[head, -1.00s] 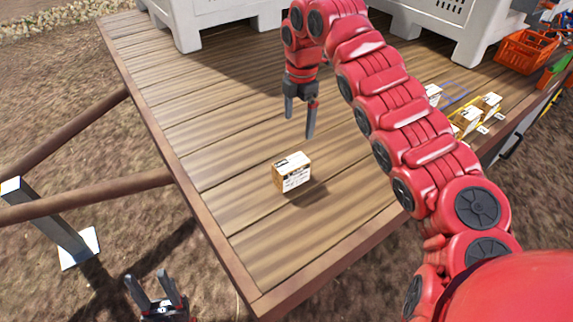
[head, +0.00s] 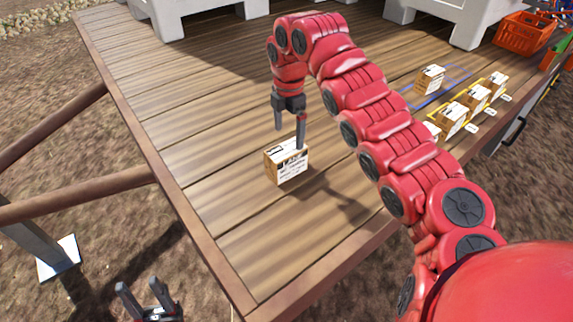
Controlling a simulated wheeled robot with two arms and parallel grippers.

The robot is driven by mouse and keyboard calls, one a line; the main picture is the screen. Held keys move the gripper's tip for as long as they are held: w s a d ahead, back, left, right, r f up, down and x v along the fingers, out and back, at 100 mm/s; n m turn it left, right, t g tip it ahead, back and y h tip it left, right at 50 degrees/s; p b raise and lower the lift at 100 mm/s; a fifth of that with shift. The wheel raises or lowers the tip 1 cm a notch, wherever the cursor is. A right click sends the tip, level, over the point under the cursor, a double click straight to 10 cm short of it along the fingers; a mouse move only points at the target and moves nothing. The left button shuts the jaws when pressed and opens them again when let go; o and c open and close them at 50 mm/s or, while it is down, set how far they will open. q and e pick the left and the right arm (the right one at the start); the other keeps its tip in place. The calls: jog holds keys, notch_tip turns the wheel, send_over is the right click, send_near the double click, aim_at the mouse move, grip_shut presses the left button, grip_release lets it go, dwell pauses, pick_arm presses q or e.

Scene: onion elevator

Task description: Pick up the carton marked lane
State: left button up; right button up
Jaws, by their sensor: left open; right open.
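A small brown carton with white printed labels (head: 288,168) stands alone on the wooden deck (head: 215,150), left of my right arm. Its top line of print may read "LANE", but the lettering is too small to be sure. My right gripper (head: 289,138) points down with its fingers apart, right above the carton's far top edge. One finger overlaps the carton in the picture, and I cannot tell whether it touches. My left gripper (head: 148,290) is low at the bottom left, open and empty, beyond the deck's edge and far from the carton.
Several similar cartons (head: 452,118) stand at the right in a yellow outline, one partly hidden by my arm. Another carton (head: 430,79) stands by a blue outline. Grey bins (head: 455,22) and an orange crate (head: 524,31) are behind. The deck's left side is bare.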

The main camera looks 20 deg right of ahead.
aim_at(287, 149)
notch_tip(287, 149, down, 5)
jog(key=shift+r+p, duration=0.1)
jog(key=shift+p, duration=0.8)
jog(key=f+p, duration=0.1)
jog(key=f, duration=0.1)
jog(key=f+p, duration=0.2)
jog(key=shift+w+a+f, duration=0.1)
jog(key=shift+w+a, duration=0.1)
jog(key=shift+f+p, duration=0.3)
jog(key=shift+f, duration=0.3)
grip_shut()
